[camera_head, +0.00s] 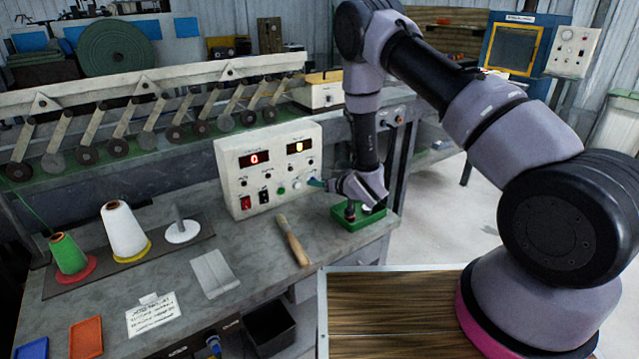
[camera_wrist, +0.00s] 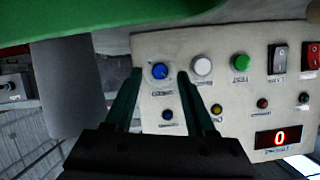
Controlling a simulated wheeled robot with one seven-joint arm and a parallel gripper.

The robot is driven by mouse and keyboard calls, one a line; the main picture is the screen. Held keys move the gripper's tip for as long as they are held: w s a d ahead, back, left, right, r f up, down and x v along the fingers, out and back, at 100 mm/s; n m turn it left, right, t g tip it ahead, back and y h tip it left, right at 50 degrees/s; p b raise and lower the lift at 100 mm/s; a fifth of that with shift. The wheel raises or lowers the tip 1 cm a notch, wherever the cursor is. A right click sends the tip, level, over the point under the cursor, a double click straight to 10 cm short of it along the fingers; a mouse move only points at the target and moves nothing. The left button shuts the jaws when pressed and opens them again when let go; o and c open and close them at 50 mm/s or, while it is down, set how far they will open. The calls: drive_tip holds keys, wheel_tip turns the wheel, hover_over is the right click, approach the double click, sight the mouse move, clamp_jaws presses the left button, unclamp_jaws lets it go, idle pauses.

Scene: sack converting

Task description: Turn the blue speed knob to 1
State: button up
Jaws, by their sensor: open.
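The blue speed knob (camera_wrist: 160,71) is on the white control panel (camera_wrist: 235,85), which appears upside down in the wrist view. It has a pale pointer mark; the setting is too small to read. My gripper (camera_wrist: 160,76) is open, with one dark green finger on each side of the knob; I cannot tell whether they touch it. In the head view my gripper (camera_head: 318,184) is at the lower right of the panel (camera_head: 236,190) and hides the knob. The panel's red display (camera_head: 254,159) reads 0.
Beside the knob are a white button (camera_wrist: 202,65), a green button (camera_wrist: 240,62) and rocker switches (camera_wrist: 278,58). A green tray (camera_head: 347,222) is below my gripper. A wooden-handled tool (camera_head: 293,241) lies in front of the panel. Thread cones (camera_head: 122,230) stand at left.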

drive_tip(key=shift+w+a+f, duration=0.15)
drive_tip(key=shift+w, duration=0.05)
clamp_jaws()
idle(0.3)
